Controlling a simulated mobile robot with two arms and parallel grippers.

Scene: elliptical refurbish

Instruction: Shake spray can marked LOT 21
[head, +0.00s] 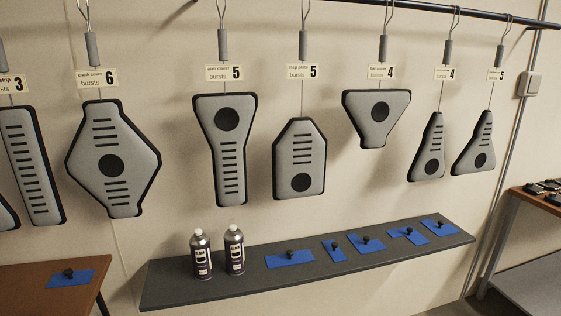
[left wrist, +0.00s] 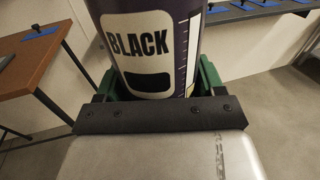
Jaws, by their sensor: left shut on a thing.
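A dark purple spray can (left wrist: 145,40) with a cream label reading BLACK fills the top middle of the left wrist view. My left gripper (left wrist: 158,84) is shut around it, with green fingers on both sides of the can. The can's top is out of frame, and I cannot read a lot mark on it. In the head view, two more spray cans with light caps, a left one (head: 201,256) and a right one (head: 235,251), stand upright on the dark shelf (head: 210,288). Their lot marks are too small to read. My right gripper is not in view.
Several grey panels, such as this one (head: 112,160), hang from a rail with numbered tags above the shelf. Blue mats with black knobs (head: 290,258) lie along the shelf. A brown table (head: 30,285) is at left, another table (head: 535,200) at right.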

